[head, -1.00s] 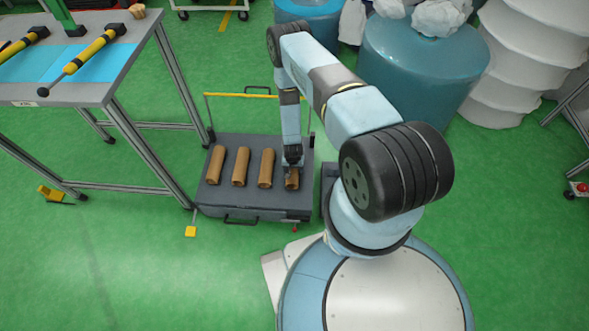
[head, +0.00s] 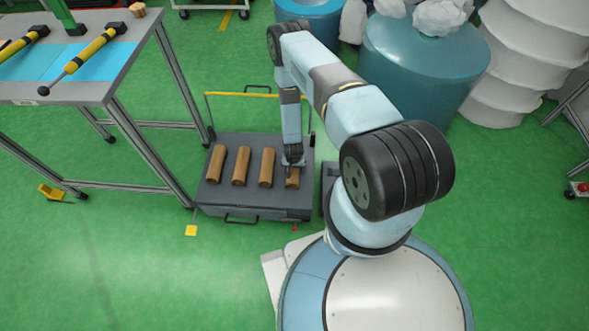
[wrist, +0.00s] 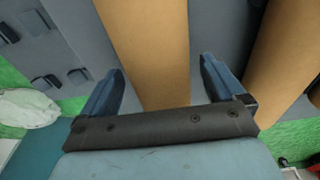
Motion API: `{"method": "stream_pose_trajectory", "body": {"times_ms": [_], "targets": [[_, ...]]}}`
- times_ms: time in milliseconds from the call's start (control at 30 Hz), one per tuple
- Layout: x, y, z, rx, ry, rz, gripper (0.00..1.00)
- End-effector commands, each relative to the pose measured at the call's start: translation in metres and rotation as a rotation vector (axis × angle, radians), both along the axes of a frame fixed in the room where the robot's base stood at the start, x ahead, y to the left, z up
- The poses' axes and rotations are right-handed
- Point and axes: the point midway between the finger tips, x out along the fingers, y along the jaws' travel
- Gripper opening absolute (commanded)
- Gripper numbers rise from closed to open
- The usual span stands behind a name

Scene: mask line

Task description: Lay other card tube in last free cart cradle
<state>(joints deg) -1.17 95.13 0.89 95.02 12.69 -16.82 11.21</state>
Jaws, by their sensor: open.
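Several brown card tubes lie side by side on the dark grey cart, the leftmost one (head: 216,164) at its left side. The cart (head: 255,207) stands on the floor left of my base. My gripper (head: 292,168) is over the rightmost tube (head: 292,182), which lies at the cart's right end. In the wrist view, the open fingers of my gripper (wrist: 160,90) stand either side of that tube (wrist: 150,45), with gaps showing. A neighbouring tube (wrist: 288,55) runs along the right. The cradles under the tubes are mostly hidden.
A workbench (head: 90,95) with yellow and black tools stands left of the cart. The cart has a yellow handle bar (head: 255,94) at its back. Large teal rolls (head: 420,70) and white stacked rolls (head: 520,60) stand behind.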

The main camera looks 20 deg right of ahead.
Motion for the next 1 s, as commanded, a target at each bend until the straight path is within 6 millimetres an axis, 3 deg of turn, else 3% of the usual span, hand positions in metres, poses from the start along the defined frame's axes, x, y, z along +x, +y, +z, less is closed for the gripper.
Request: {"method": "stream_pose_trajectory", "body": {"times_ms": [700,1000], "targets": [[-0.013,0.005,0.11,0.001,-0.001,0.0,0.96],[-0.016,0.006,0.131,0.0,0.0,0.0,0.96]]}}
